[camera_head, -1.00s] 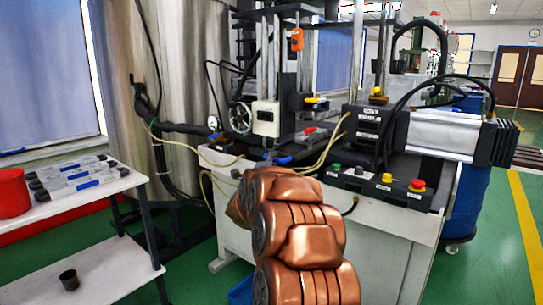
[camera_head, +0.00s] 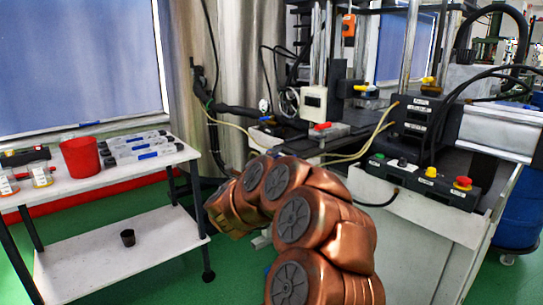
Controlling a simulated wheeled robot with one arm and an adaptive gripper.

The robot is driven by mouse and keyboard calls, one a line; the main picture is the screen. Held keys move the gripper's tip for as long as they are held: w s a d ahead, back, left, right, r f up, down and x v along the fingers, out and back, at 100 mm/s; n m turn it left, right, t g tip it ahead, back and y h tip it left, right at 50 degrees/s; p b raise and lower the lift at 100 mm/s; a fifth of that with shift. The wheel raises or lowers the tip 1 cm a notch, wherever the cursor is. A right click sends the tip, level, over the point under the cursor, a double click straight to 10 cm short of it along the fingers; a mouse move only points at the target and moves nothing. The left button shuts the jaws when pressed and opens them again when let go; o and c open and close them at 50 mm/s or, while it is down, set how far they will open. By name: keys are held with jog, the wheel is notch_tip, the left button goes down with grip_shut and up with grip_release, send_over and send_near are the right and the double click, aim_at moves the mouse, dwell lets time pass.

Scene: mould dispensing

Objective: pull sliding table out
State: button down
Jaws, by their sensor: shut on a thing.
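The machine (camera_head: 420,230) with a light grey cabinet stands right of centre. A dark table surface (camera_head: 345,131) lies at the foot of its upright columns, with a red handle (camera_head: 320,127) at its front. I cannot tell how far the sliding table is out. My copper-coloured arm rises from the bottom centre and bends left in front of the machine, hiding part of its front. My gripper's fingers do not show; they are hidden by or beyond the arm's far end.
A control panel (camera_head: 425,178) with buttons is on the machine. A blue drum (camera_head: 520,212) stands at right. Green floor shows between shelf and machine.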

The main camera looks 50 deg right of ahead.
jog(key=shift+a, duration=0.1)
jog(key=c, duration=1.1)
grip_release()
jog(key=shift+c, duration=0.2)
jog(key=v, duration=1.2)
jog(key=shift+w, duration=0.1)
